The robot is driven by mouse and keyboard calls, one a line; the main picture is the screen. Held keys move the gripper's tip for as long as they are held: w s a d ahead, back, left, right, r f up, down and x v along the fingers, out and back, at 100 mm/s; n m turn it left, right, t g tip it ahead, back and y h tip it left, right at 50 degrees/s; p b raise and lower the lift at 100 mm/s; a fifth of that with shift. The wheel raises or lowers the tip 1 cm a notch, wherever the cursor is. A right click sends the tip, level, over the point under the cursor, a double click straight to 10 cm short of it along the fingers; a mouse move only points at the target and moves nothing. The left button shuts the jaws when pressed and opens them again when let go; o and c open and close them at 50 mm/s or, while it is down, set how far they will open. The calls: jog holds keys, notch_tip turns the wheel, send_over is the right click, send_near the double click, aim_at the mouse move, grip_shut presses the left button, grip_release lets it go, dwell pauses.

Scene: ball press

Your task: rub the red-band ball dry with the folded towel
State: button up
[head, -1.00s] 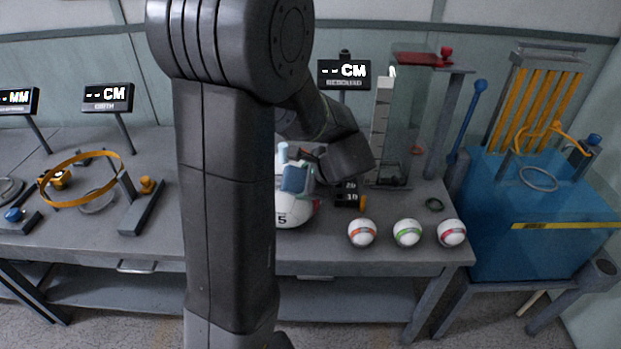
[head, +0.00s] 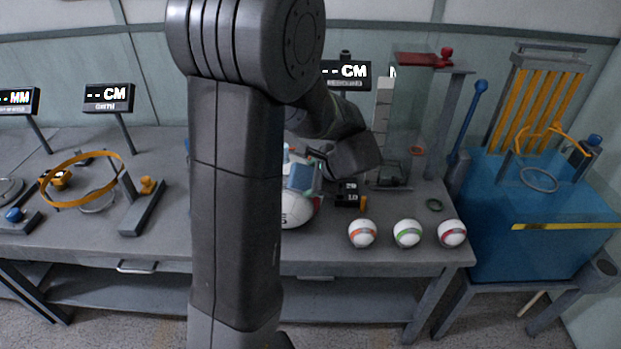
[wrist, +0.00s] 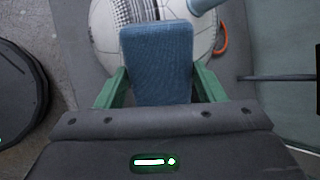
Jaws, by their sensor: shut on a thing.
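My gripper (wrist: 158,88) is shut on the blue folded towel (wrist: 160,55), its green fingers on either side of it. The red-band ball (head: 452,233) sits rightmost of three small balls at the bench's front right, apart from my gripper.
A green-band ball (head: 407,234) and an orange-red-band ball (head: 362,234) stand left of it. Behind are a clear upright press with a scale (head: 382,125) and a small dark counter (head: 348,193). A blue box stand (head: 510,240) is at the right.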

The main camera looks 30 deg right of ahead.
aim_at(301, 183)
jog(key=shift+s+a, duration=0.15)
jog(key=shift+a, duration=0.6)
jog(key=shift+s+a, duration=0.1)
jog(key=shift+a, duration=0.65)
jog(key=shift+r, duration=0.1)
jog(key=shift+s+d+r, duration=0.15)
jog(key=shift+s+r, duration=0.3)
jog(key=shift+r, duration=0.05)
jog(key=p+v, duration=0.2)
jog(key=v, duration=0.2)
jog(key=shift+s+r+p, duration=0.15)
jog(key=shift+s+p, duration=0.1)
jog(key=shift+p, duration=0.05)
